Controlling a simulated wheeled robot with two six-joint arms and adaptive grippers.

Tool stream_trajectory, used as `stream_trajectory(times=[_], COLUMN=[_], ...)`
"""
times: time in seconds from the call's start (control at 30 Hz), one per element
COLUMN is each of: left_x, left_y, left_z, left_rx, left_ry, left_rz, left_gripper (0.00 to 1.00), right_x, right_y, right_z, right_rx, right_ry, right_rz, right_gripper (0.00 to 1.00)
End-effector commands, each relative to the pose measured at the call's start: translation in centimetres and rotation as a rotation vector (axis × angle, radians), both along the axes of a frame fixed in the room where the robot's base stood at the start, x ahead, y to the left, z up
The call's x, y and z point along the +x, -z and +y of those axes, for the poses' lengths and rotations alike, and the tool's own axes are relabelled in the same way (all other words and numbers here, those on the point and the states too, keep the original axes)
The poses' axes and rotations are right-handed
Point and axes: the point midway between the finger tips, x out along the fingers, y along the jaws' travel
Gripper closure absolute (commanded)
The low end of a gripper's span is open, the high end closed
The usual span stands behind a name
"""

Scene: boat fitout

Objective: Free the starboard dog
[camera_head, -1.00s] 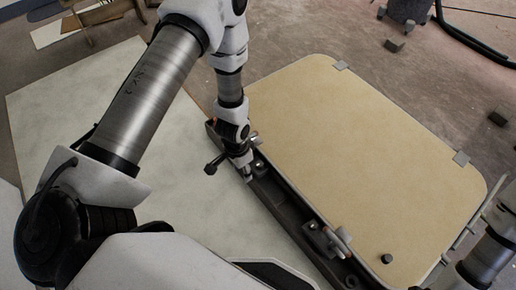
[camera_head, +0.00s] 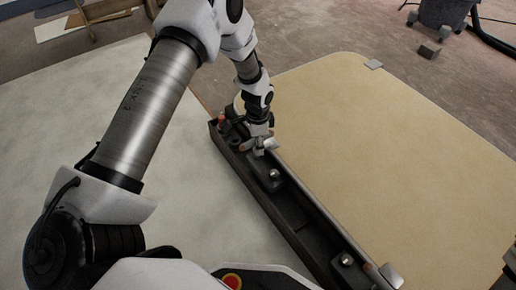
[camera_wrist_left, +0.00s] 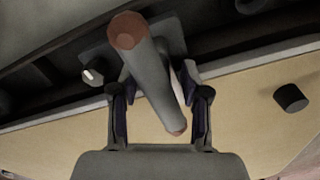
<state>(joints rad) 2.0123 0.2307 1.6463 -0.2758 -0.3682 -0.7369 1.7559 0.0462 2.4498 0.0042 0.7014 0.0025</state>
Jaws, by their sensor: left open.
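My left gripper (camera_head: 262,146) points down over the far end of a dark rail along the edge of the tan hatch panel (camera_head: 400,130). In the left wrist view, its open fingers (camera_wrist_left: 160,103) are on either side of a grey lever (camera_wrist_left: 153,78) with reddish-brown ends, which reads as a dog handle. The lever lies across the gap; I cannot tell whether a finger touches it. Another silver fitting (camera_head: 390,275) with a reddish end sits at the near end of the rail. I cannot tell which dog is the starboard one.
The dark rail (camera_head: 300,222) carries bolt-like studs and raised walls beside the gripper. A black knob (camera_wrist_left: 291,97) stands on the panel. A pale board (camera_head: 190,200) lies left of the rail. A grey block (camera_head: 430,50) lies on the floor.

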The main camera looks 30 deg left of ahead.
Motion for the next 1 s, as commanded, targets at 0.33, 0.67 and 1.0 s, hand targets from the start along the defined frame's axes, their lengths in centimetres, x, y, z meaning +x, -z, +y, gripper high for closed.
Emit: stream_trajectory(times=[0.33,0.67,1.0], left_x=[0.0,-0.1,-0.1], left_y=[0.6,0.6,0.4], left_z=[0.0,0.0,-0.1], left_rx=[0.0,0.0,0.0], left_ry=[-0.001,0.001,0.073], left_rz=[0.0,0.001,0.003], left_gripper=[0.75,1.0,1.0], right_x=[0.1,0.1,0.0], right_y=[0.3,0.3,-0.6], right_z=[0.0,0.0,0.0], right_rx=[0.0,0.0,0.0], right_ry=[0.001,0.001,-0.001], right_rz=[-0.002,-0.001,0.0], right_gripper=[0.6,0.6,0.6])
